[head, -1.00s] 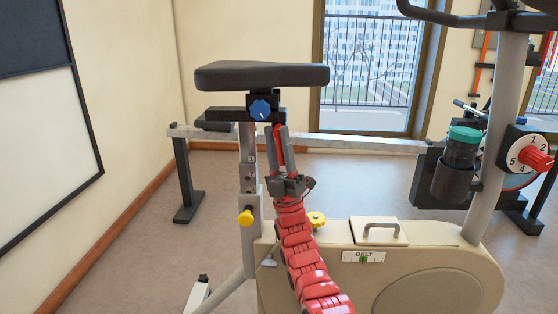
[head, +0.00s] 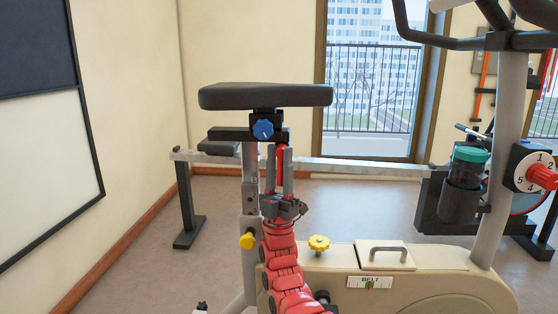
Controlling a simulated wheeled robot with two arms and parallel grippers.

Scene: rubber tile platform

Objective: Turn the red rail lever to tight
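The red rail lever (head: 281,158) hangs down from the black slider (head: 240,134) under the bike seat, beside the blue knob (head: 263,130). My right gripper (head: 279,160) points up from below, with one grey finger on each side of the lever. The fingers stand apart. A small gap seems to show on the lever's left side, and I cannot tell whether the right finger touches it. The lever's lower end is partly hidden by the gripper. My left gripper is not in view.
The dark seat (head: 265,96) is just above. The grey seat post (head: 250,190) with a yellow knob (head: 247,240) stands close at the left. A second yellow knob (head: 319,243), the beige bike body (head: 420,285) and a bottle (head: 467,165) are to the right.

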